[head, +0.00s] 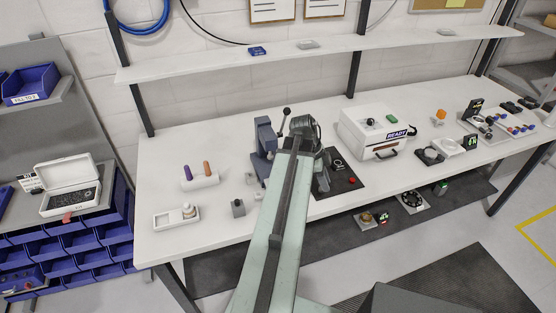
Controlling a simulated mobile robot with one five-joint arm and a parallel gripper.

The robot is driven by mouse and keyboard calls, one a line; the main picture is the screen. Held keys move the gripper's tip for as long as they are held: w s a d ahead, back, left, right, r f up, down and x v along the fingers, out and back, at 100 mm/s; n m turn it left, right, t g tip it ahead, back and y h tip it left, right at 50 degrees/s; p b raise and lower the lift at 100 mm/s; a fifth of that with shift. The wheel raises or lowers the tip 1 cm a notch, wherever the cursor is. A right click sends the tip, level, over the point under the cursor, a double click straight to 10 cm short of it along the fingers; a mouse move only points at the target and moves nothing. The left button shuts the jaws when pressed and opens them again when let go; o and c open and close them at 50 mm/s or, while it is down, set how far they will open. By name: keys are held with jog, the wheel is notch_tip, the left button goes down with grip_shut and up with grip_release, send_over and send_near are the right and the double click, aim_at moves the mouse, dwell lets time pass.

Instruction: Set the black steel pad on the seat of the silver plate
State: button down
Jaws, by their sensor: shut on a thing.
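My arm reaches from the bottom of the head view to the middle of the bench. My gripper (304,127) is at its far end, seen from behind, above the bench near a dark fixture base (350,183) with a red knob. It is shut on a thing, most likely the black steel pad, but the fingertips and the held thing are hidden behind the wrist. I cannot make out the silver plate with certainty; the arm covers part of the fixture area.
A blue vise-like device (266,140) stands just left of the gripper. A white box marked READY (372,132) stands to the right. A small grey block (238,208) and a white tray (167,221) lie front left. A shelf (220,68) runs above the bench's back.

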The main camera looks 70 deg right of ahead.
jog(key=w+n, duration=0.1)
jog(key=w, duration=0.4)
jog(key=w+r+n+h+p, duration=0.1)
jog(key=w, duration=0.5)
jog(key=w+r+n, duration=0.1)
jog(key=w, duration=0.5)
jog(key=shift+w+a+r+n+h+p, duration=0.1)
jog(key=shift+w+r+n+h+p, duration=0.1)
jog(key=shift+n+h+p, duration=0.15)
notch_tip(320, 180, down, 5)
jog(key=b, duration=0.5)
jog(key=shift+f, duration=0.15)
jog(key=shift+s+f+b, duration=0.1)
jog(key=shift+f+b, duration=0.3)
jog(key=shift+b, duration=0.2)
jog(key=c, duration=1.2)
grip_release()
jog(key=shift+r, duration=0.2)
